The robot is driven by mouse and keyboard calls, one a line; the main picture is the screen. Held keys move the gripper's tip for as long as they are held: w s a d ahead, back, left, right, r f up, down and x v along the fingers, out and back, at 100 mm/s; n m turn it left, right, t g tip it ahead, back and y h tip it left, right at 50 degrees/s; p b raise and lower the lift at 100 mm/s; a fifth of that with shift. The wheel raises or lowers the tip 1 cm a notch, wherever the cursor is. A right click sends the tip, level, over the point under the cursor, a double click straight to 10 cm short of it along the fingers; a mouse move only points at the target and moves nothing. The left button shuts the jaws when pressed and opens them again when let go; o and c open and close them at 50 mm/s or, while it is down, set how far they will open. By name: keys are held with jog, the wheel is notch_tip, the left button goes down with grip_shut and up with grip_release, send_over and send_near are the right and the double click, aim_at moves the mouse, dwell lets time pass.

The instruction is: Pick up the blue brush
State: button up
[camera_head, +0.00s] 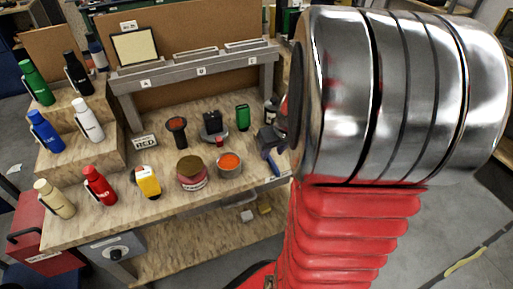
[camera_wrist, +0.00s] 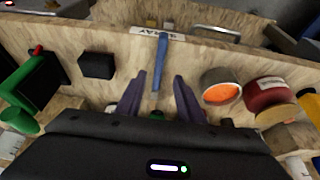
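The blue brush (camera_wrist: 161,62) lies on the wooden bench top in the wrist view, its narrow handle pointing away from me. Its near end reaches between the two fingertips of my gripper (camera_wrist: 159,85), with a gap on each side. The gripper is open and empty. In the head view the blue brush (camera_head: 273,163) shows at the bench's right front edge, below my dark gripper (camera_head: 268,140), partly hidden by my arm.
A can with orange contents (camera_head: 229,164) stands beside the brush. A wide red-labelled tin (camera_head: 191,173), a yellow bottle (camera_head: 148,182) and a red bottle (camera_head: 99,185) stand further left. A black block (camera_wrist: 97,64) sits on the brush's other side in the wrist view.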

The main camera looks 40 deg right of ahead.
aim_at(270, 158)
jog(key=shift+w+f, duration=0.1)
jog(key=shift+f, duration=0.05)
jog(key=shift+x, duration=2.5)
jog(key=shift+d, duration=0.2)
jog(key=shift+c, duration=0.2)
grip_shut()
